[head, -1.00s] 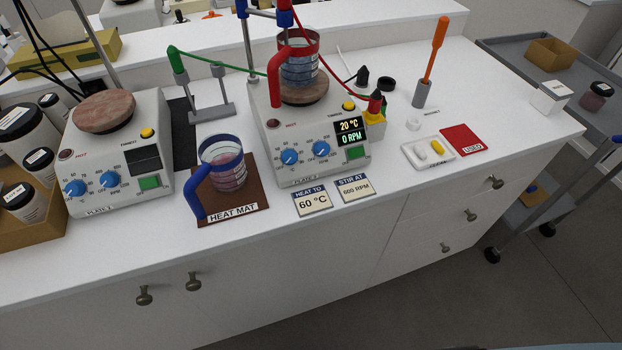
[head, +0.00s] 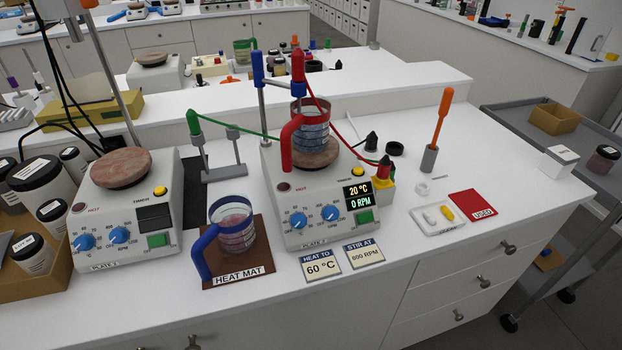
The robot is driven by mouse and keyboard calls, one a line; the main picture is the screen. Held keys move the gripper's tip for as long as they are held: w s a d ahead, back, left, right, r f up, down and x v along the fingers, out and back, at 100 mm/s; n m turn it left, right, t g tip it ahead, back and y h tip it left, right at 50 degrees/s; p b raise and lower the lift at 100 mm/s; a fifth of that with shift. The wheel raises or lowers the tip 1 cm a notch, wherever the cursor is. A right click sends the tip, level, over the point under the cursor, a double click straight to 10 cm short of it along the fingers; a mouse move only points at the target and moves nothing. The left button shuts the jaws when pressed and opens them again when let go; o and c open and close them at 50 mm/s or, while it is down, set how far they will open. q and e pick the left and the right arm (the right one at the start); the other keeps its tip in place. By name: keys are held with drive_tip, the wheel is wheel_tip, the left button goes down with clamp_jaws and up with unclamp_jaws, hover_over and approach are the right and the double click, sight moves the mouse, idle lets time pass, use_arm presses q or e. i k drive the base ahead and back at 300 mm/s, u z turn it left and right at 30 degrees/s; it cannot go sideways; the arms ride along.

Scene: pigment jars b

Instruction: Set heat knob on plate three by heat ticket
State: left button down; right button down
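Plate three (head: 300,240) is a white hot plate at the middle of the bench, its label partly readable. Its heat knob (head: 298,220) is the left blue dial on the front, with the stir knob (head: 329,213) to its right. Its display (head: 358,194) reads 20 °C and 0 RPM. The heat ticket (head: 320,266) lies in front of it and reads HEAT TO 60 °C. The stir ticket (head: 363,254) beside it reads STIR AT 600 RPM. A red-handled beaker (head: 311,130) of bluish liquid stands on its round top. Neither gripper shows.
A blue-handled beaker (head: 232,230) stands on the brown heat mat (head: 255,268), left of plate three. Another hot plate (head: 125,220) and several jars are farther left. A stand rod (head: 262,115) and cables rise behind plate three. A tray (head: 430,224) and red mat (head: 473,203) lie right.

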sight(298, 220)
drive_tip(key=u, duration=2.35)
drive_tip(key=k, duration=1.2)
drive_tip(key=z, duration=1.85)
drive_tip(key=i, duration=0.5)
drive_tip(key=u, duration=0.05)
